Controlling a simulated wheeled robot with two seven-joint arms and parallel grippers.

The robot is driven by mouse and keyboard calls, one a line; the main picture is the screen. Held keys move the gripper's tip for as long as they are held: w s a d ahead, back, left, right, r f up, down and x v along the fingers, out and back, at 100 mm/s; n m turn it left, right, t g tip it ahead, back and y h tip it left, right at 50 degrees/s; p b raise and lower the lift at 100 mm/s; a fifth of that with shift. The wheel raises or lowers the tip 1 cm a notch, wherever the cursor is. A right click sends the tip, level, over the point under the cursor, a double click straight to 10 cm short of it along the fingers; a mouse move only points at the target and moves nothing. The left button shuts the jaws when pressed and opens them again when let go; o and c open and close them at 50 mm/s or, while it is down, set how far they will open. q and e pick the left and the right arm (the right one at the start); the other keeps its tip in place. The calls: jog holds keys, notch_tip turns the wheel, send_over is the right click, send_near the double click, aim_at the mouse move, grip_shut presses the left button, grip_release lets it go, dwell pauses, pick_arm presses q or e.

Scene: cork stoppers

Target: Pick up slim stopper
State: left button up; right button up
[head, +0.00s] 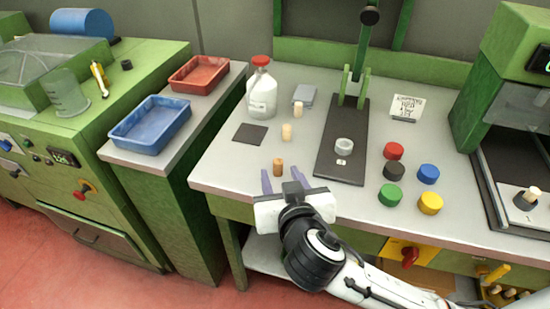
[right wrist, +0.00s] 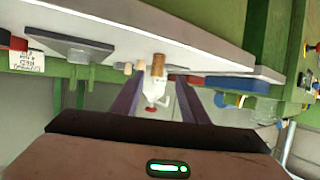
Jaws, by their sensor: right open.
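Three small corks stand in a loose row on the grey bench (head: 222,172) in the head view. The nearest is a brown cork (head: 278,165); behind it are a pale cork (head: 286,132) and another pale cork (head: 298,109). I cannot tell for sure which is the slim stopper. My right gripper (head: 281,178) is open and empty at the bench's front edge, its purple fingers pointing at the brown cork. In the right wrist view the brown cork (right wrist: 158,65) shows upside down ahead of the gap between the fingers (right wrist: 158,103). My left gripper is out of view.
A white bottle with a red cap (head: 262,95) and a dark square (head: 250,134) lie behind left. A black stand base (head: 343,165) is to the right, with several coloured caps (head: 393,151) beyond. Blue (head: 150,125) and red trays (head: 199,75) stand left.

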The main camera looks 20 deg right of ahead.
aim_at(279, 168)
jog(key=shift+d+p+x, duration=0.15)
jog(key=shift+x, duration=1.6)
jog(key=shift+d+p+x, duration=0.1)
jog(key=shift+p+x, duration=0.05)
jog(key=shift+x, duration=1.65)
jog(key=shift+s+f, duration=0.1)
jog(key=shift+s, duration=0.05)
grip_shut()
